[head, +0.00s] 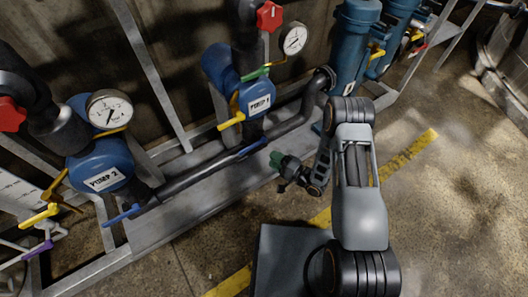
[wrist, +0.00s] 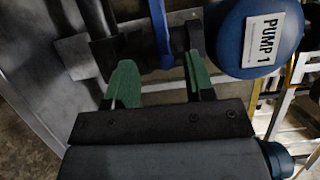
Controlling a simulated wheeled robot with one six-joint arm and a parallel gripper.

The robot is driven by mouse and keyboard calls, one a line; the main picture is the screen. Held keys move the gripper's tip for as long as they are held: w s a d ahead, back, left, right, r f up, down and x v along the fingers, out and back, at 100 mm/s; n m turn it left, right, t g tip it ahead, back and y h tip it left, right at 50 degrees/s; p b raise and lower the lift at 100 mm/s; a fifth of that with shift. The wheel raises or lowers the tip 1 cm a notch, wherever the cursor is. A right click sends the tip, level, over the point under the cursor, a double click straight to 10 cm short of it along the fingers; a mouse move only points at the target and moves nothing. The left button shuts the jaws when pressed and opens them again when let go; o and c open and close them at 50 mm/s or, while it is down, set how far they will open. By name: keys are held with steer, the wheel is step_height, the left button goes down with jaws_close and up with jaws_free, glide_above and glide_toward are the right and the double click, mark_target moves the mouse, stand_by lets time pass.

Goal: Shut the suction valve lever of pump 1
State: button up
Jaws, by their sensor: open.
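Pump 1 (head: 262,104) is a blue body with a white "PUMP 1" label, in the upper middle of the head view. It also shows at the upper right of the wrist view (wrist: 264,38). A blue lever (head: 252,148) sits at the dark pipe just below it; no label marks it as the suction valve lever. In the wrist view the blue lever (wrist: 160,32) runs down toward the gap between my fingertips. My gripper (head: 276,160) has green fingers and is open. The wrist view shows my gripper (wrist: 160,78) with its fingers apart, nothing held.
A yellow lever (head: 232,121) and a green lever (head: 254,74) are close to pump 1. Pump 2 (head: 104,180) stands left with its own blue lever (head: 122,215). A metal frame and dark pipes surround the pumps.

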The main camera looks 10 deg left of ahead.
steer(key=shift+v, duration=1.45)
steer(key=w+d+r+n+t+h+p, duration=0.1)
steer(key=w+d+r+n+h+p, duration=0.2)
steer(key=r, duration=0.4)
steer(key=w+d+r+n+h+p, duration=0.1)
steer(key=w+r+h+p, duration=0.3)
steer(key=w+r+p, duration=0.3)
steer(key=s+d+r+h+p, duration=0.1)
steer(key=d+r+h+p, duration=0.35)
steer(key=r, duration=0.65)
steer(key=s+d+r+h+p, duration=0.1)
steer(key=d+r+h+p, duration=0.3)
steer(key=r, duration=0.6)
steer(key=s+d+r+n+g+p, duration=0.1)
steer(key=s+r+g+p, duration=0.4)
steer(key=s+r, duration=1.5)
steer(key=n+p, duration=0.1)
steer(key=p, duration=0.3)
steer(key=shift+s+d+r+g, duration=0.2)
steer(key=shift+s+d+g, duration=0.05)
steer(key=shift+d+g, duration=0.15)
